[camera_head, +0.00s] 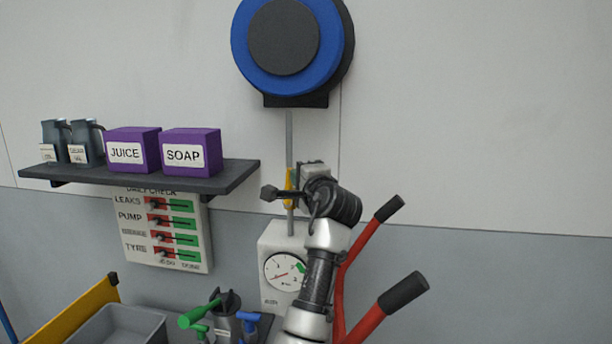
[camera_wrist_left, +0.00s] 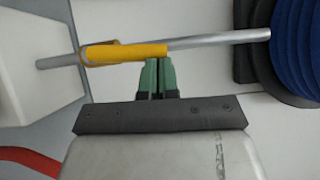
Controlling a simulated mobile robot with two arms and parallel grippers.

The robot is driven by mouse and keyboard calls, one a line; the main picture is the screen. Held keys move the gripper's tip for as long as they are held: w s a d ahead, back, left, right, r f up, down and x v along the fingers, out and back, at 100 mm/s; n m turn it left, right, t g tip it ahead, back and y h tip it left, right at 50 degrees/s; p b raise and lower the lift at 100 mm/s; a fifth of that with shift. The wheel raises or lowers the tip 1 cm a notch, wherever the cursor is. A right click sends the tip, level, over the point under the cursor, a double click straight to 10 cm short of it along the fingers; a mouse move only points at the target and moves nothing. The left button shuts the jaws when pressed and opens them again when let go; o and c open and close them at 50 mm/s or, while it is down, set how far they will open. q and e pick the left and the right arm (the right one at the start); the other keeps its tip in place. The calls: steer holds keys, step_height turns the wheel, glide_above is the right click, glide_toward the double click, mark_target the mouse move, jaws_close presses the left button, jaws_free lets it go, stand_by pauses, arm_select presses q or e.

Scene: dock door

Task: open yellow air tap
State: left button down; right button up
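The yellow air tap (camera_head: 290,184) sits on a thin grey upright pipe (camera_head: 289,135) between the blue hose reel and the white gauge box. In the left wrist view, its yellow lever (camera_wrist_left: 125,52) lies nearly along the pipe (camera_wrist_left: 220,41). My left gripper (camera_wrist_left: 158,65) has its green fingers close together, with only a thin gap and nothing seen between them. Their tips are at the lever's free end; I cannot tell if they touch it. In the head view my left wrist covers the fingertips and part of the tap. My right gripper is not in view.
The blue reel (camera_head: 291,38) hangs above, the gauge box (camera_head: 286,268) is below. A dark shelf (camera_head: 225,177) with purple boxes (camera_head: 190,151) and jugs is left, over a check board (camera_head: 165,231). Red handles with black grips (camera_head: 402,292) stand right.

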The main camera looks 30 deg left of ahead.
arm_select(q)
steer(key=shift+a+r+n, duration=0.1)
steer(key=shift+a+n, duration=0.25)
steer(key=shift+n, duration=0.05)
steer(key=shift+h, duration=0.3)
steer(key=shift+p, duration=0.3)
